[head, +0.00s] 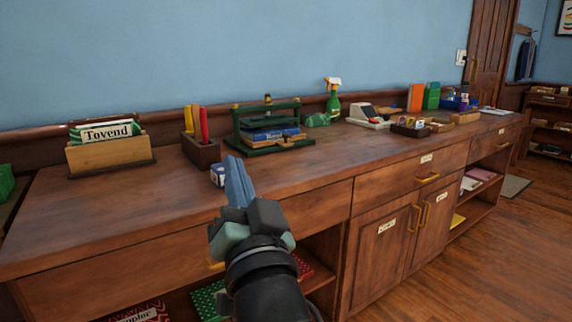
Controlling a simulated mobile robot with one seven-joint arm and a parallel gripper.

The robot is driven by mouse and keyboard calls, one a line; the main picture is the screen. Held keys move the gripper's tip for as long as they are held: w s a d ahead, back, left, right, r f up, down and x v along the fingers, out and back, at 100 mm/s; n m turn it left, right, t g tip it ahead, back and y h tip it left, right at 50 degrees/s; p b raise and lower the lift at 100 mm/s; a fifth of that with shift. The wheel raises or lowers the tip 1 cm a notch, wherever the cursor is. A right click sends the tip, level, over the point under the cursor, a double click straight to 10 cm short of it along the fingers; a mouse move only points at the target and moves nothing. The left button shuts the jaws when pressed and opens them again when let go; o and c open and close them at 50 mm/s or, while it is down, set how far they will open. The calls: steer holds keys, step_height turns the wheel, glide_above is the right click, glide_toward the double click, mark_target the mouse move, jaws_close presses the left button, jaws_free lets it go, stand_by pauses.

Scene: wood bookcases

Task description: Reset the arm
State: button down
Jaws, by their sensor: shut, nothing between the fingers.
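My gripper (238,170) is in the head view, a little left of the middle. Its blue-grey fingers are together and point up and away from me. It is in front of the wooden counter's (110,217) front edge, and its fingertips overlap the counter top in the picture. Nothing shows between the fingers. My dark arm rises from the bottom of the picture and hides part of the counter front.
Behind are a green press (268,143), a pen holder (201,152), a wooden box with a Tovend sign (109,157) and a spray bottle (333,104). Open floor (480,270) lies at right.

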steer(key=s+d+r+n+t+h, duration=0.1)
steer(key=s+d+r+t+h, duration=0.25)
steer(key=s+r, duration=0.5)
steer(key=s+d+r+n+t+h, duration=0.1)
steer(key=s+d+r+t+h, duration=0.25)
steer(key=s+r, duration=0.5)
step_height(320, 180, up, 38)
steer(key=w+p, duration=0.1)
steer(key=p, duration=3.7)
steer(key=shift+w+a+r, duration=0.15)
steer(key=shift+a+r, duration=0.05)
steer(key=shift+r, duration=0.05)
